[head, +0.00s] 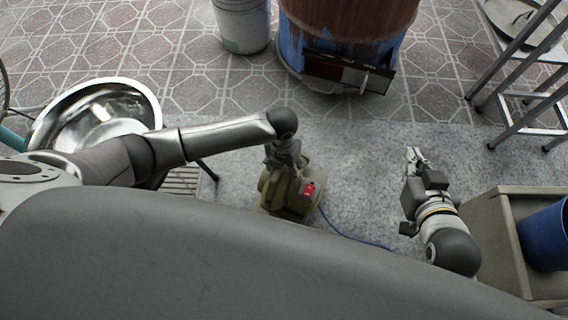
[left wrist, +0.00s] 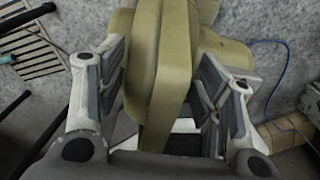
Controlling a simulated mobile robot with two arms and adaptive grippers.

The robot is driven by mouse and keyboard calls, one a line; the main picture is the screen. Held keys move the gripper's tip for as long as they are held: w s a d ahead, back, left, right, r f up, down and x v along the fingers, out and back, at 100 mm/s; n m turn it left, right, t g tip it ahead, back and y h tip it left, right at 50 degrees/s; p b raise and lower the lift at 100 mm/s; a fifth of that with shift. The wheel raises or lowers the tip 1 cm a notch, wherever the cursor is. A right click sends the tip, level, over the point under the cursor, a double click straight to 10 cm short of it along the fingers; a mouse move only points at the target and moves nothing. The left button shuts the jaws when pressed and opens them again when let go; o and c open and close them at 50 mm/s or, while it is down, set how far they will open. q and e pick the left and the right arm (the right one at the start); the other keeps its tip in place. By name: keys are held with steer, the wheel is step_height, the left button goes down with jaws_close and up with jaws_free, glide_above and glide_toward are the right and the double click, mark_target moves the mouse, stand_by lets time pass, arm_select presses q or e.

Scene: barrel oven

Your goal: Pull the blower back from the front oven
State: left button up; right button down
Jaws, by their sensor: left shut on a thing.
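The blower (head: 291,189) is an olive-yellow unit with a red panel, standing on the grey floor below the centre of the head view. My left gripper (head: 283,158) reaches down onto its top. In the left wrist view, the left gripper's fingers (left wrist: 160,85) are on both sides of the blower's olive body (left wrist: 172,60), shut on it. The front oven (head: 347,50) is a wooden and blue barrel with a dark hatch, at the top of the head view, apart from the blower. My right gripper (head: 415,156) hangs over bare floor to the right, with its fingertips small and close together.
A blue cord (head: 350,237) runs from the blower to the right. A steel basin (head: 98,115) stands left, a white bucket (head: 242,24) beside the oven. A metal rack (head: 525,100) and a beige crate (head: 500,235) with a blue bin (head: 546,238) stand right. Floor between blower and oven is clear.

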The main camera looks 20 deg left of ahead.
arm_select(q)
steer(key=shift+w+d+r, duration=0.15)
steer(key=shift+w+d, duration=0.05)
steer(key=shift+w, duration=0.05)
arm_select(e)
steer(key=shift+w+a+r, duration=0.15)
steer(key=shift+w+r, duration=0.15)
steer(key=shift+r, duration=0.1)
steer(key=shift+w+r+t, duration=0.15)
steer(key=shift+r+t, duration=0.05)
steer(key=shift+t, duration=0.2)
arm_select(q)
steer(key=shift+f, duration=0.25)
arm_select(e)
steer(key=shift+w+a+r+t+y, duration=0.15)
steer(key=shift+w+r+t+y, duration=0.15)
steer(key=shift+r, duration=0.25)
arm_select(q)
steer(key=o, duration=1.5)
steer(key=shift+s, duration=0.15)
steer(key=shift+a+f, duration=0.1)
steer(key=shift+f, duration=0.05)
arm_select(e)
steer(key=shift+s+f, duration=0.1)
steer(key=shift+s, duration=0.05)
arm_select(q)
steer(key=shift+s, duration=0.1)
steer(key=r, duration=1.2)
steer(key=shift+a+b, duration=0.2)
steer(key=shift+b, duration=0.1)
